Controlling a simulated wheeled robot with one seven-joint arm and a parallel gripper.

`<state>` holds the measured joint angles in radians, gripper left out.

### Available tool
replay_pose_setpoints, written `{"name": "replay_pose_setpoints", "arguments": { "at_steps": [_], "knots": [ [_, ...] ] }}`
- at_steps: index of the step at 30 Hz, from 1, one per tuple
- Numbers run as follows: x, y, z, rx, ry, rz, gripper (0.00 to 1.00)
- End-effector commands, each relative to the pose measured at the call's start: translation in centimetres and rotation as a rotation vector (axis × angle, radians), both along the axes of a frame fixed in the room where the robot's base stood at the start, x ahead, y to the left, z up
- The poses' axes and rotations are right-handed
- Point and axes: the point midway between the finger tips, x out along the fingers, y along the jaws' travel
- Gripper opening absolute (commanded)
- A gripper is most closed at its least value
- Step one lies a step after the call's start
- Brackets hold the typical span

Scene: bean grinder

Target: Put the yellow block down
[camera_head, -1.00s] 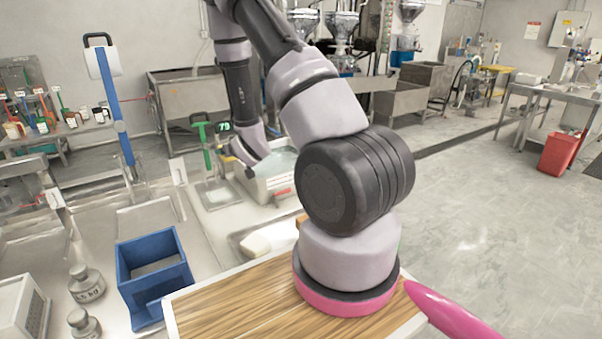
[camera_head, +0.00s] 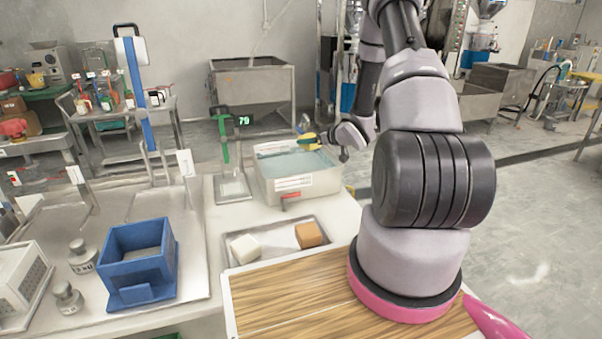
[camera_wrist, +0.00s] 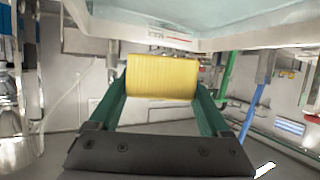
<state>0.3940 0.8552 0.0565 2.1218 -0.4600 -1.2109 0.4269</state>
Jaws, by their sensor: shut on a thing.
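The yellow block (camera_wrist: 162,78) is held between the green fingers of my gripper (camera_wrist: 160,92) in the wrist view. My gripper is shut on it. In the head view my gripper (camera_head: 312,141) is small, by the back right rim of the water tank (camera_head: 285,183), with a bit of the yellow block (camera_head: 307,137) showing. It appears above rim height, but I cannot tell if it is over the water. The tank's pale side (camera_wrist: 165,35) fills the top of the wrist view.
A metal tray (camera_head: 277,236) in front of the tank holds a white block (camera_head: 245,248) and an orange-brown block (camera_head: 308,235). A wooden board (camera_head: 290,300) lies nearer. A blue box (camera_head: 140,262), weights (camera_head: 82,258) and a green-handled stand (camera_head: 224,150) are to the left.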

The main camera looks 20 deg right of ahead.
Motion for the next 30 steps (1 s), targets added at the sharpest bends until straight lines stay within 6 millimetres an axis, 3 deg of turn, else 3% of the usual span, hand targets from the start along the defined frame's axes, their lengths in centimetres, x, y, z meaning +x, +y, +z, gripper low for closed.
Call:
{"name": "replay_pose_setpoints", "arguments": {
  "at_steps": [4, 11, 18, 30],
  "knots": [
    [-0.1, 0.0, -3.0, 0.001, 0.004, 0.000, 0.05],
    [0.0, 0.1, -5.0, 0.000, 0.000, 0.001, 0.05],
    [0.0, 0.0, -8.3, 0.000, 0.002, 0.000, 0.05],
    [0.0, 0.0, -8.9, 0.000, 0.001, -0.001, 0.05]
  ]
}}
